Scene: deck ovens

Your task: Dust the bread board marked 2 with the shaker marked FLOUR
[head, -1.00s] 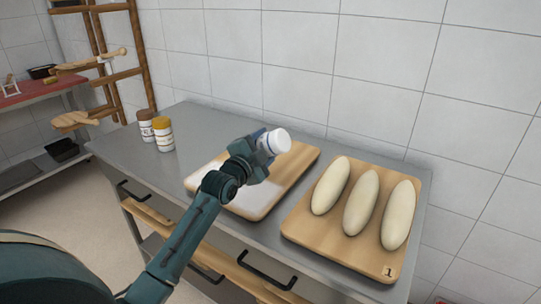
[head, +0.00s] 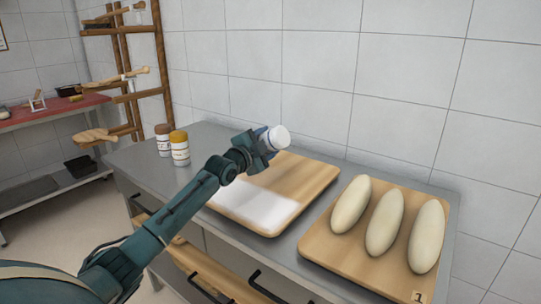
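My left gripper (head: 259,145) is shut on a shaker (head: 277,138) with a white end, which points to the upper right. The shaker is tilted near the far edge of the middle wooden board (head: 310,181); its label is hidden. A white flour patch (head: 257,204) covers the near left part of this board, and its far right part is bare wood. No number shows on this board. The board to the right (head: 330,247) is marked 1 and bears three pale loaves. My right gripper is not in view.
Two jars stand at the back left of the grey counter, one with a brown lid (head: 163,139) and one with a yellow lid (head: 180,148). A tiled wall is close behind. A wooden rack (head: 161,60) and a red-topped table (head: 60,108) are farther left.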

